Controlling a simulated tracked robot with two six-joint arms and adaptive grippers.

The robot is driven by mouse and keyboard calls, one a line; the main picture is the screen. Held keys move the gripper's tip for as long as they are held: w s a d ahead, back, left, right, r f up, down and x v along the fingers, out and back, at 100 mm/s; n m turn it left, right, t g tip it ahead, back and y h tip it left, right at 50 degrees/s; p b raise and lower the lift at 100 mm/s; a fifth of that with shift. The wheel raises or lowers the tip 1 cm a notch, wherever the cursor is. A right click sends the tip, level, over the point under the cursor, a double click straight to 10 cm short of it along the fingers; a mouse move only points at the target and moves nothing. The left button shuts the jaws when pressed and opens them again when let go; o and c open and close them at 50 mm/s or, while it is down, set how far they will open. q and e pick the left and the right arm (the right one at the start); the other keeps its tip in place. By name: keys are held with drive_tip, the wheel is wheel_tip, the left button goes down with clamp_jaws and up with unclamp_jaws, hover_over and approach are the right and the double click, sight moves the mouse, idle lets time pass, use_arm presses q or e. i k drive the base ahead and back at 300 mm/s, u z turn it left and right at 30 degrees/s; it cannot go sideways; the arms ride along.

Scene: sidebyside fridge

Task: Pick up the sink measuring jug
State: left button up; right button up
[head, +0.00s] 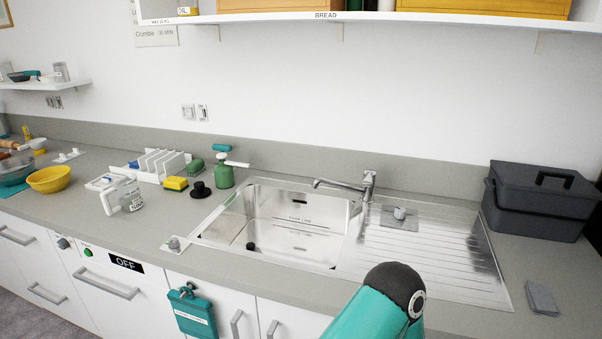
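A small pale jug (123,196) with a white handle on its left side and dark markings on its front stands upright on the grey counter, left of the sink (295,225). It looks like the measuring jug, but its markings are too small to read. Neither of my grippers is in view. Only a teal and dark arm link of mine shows at the bottom, right of the middle, in front of the sink and away from the jug.
Behind the jug are a white rack (163,165) and a yellow sponge (176,183). A black knob-like item (200,190) and a green spray bottle (223,175) stand to its right. A yellow bowl (49,179) is to its left. The counter in front of the jug is clear.

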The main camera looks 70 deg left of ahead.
sight(125, 186)
drive_tip(key=z, duration=0.55)
drive_tip(key=i, duration=0.2)
drive_tip(key=u, duration=2.7)
drive_tip(key=i, duration=0.1)
drive_tip(key=u, duration=0.75)
drive_tip(key=k, duration=0.6)
drive_tip(key=u, duration=0.4)
drive_tip(key=i, duration=0.55)
drive_tip(key=z, duration=0.05)
